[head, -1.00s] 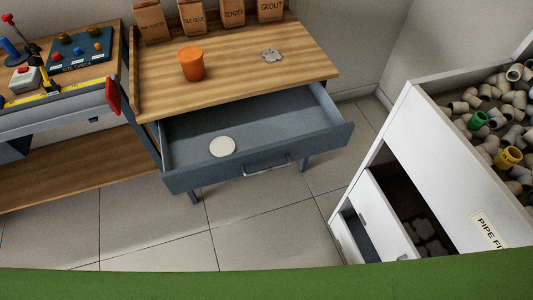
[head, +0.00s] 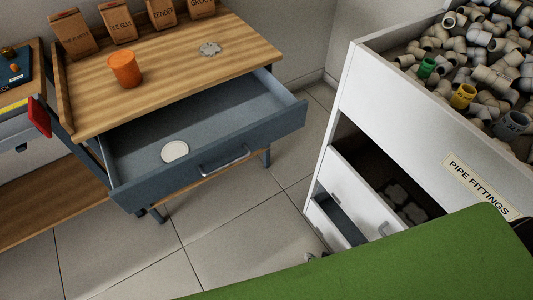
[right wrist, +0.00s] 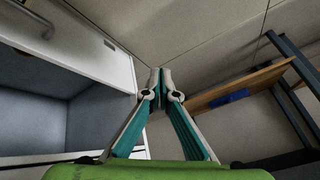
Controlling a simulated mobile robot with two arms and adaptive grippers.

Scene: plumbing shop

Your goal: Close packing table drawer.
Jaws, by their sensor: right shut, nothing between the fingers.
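The packing table (head: 190,75) has a wooden top and a grey-blue drawer (head: 285,118) pulled well out in the head view. The drawer has a bar handle (head: 224,160) on its front, and a round white disc (head: 175,152) lies inside. My right gripper shows only as a small tip (head: 316,256) low in the head view, in front of the drawer and apart from it, near the white cabinet. In the right wrist view the right gripper (right wrist: 161,76) is shut and empty, its fingertips together. My left gripper is not in view.
The white pipe fittings cabinet (head: 400,120) stands at right, with an open drawer (head: 365,195) low on its side. An orange cup (head: 125,69), a grey metal piece (head: 210,48) and paper bags (head: 74,33) stand on the table. Tiled floor (head: 235,225) lies clear before the drawer.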

